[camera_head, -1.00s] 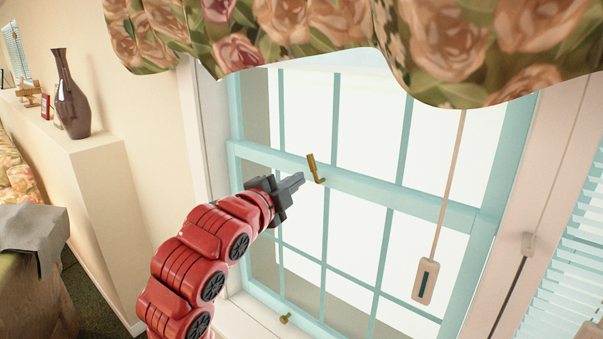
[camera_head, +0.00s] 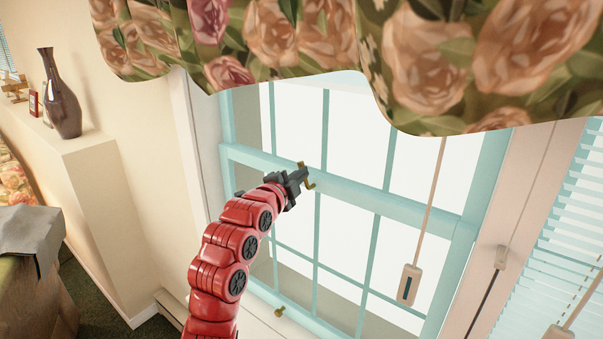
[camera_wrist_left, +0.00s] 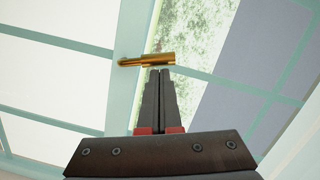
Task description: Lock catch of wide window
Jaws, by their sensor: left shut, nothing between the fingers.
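The wide window (camera_head: 368,196) has a light teal frame with several panes. Its brass catch (camera_head: 310,184) sits on the middle rail, partly hidden behind my left gripper (camera_head: 303,176) in the head view. In the left wrist view the catch (camera_wrist_left: 148,60) lies crosswise just beyond the tips of my left gripper (camera_wrist_left: 160,72). The fingers are shut with nothing between them. The tips are at or very near the catch; I cannot tell whether they touch it. My right gripper is not in view.
A floral valance (camera_head: 260,40) hangs over the window top. A pull cord with a beige handle (camera_head: 410,285) hangs at the right. A small brass knob (camera_head: 280,312) is on the lower rail. A dark vase (camera_head: 62,95) stands on a ledge at the left.

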